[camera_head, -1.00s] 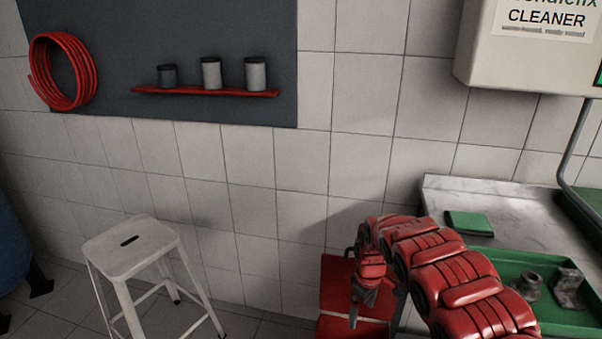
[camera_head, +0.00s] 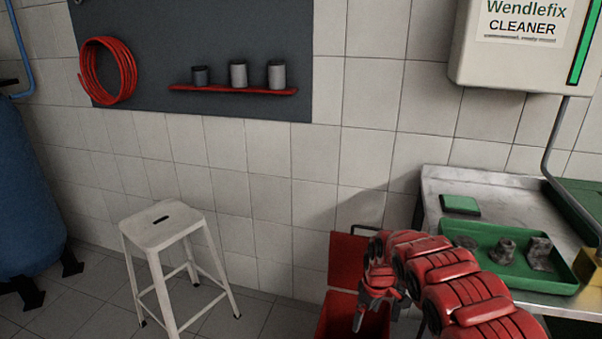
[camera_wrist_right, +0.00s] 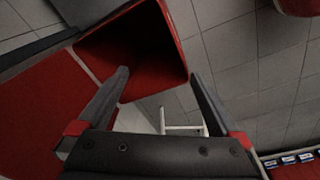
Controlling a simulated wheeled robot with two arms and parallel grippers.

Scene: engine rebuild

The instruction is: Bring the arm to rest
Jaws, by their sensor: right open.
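My right arm (camera_head: 455,283) is red and segmented and comes in from the lower right in the head view. Its gripper (camera_head: 374,314) hangs down over a red open-topped bin beside the bench. In the right wrist view the gripper (camera_wrist_right: 160,85) has its two dark fingers spread wide, with nothing between them. The red bin (camera_wrist_right: 182,50) shows beyond the fingers with a dark, empty-looking inside; its raised lid also shows in the head view (camera_head: 346,262). My left gripper is not in view.
A metal bench (camera_head: 436,195) at the right holds a green tray (camera_head: 478,236) with grey metal parts and a green pad (camera_head: 460,204). A white stool (camera_head: 160,226) stands on the floor at the left. A blue tank (camera_head: 25,190) stands at the far left. Floor between stool and bin is clear.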

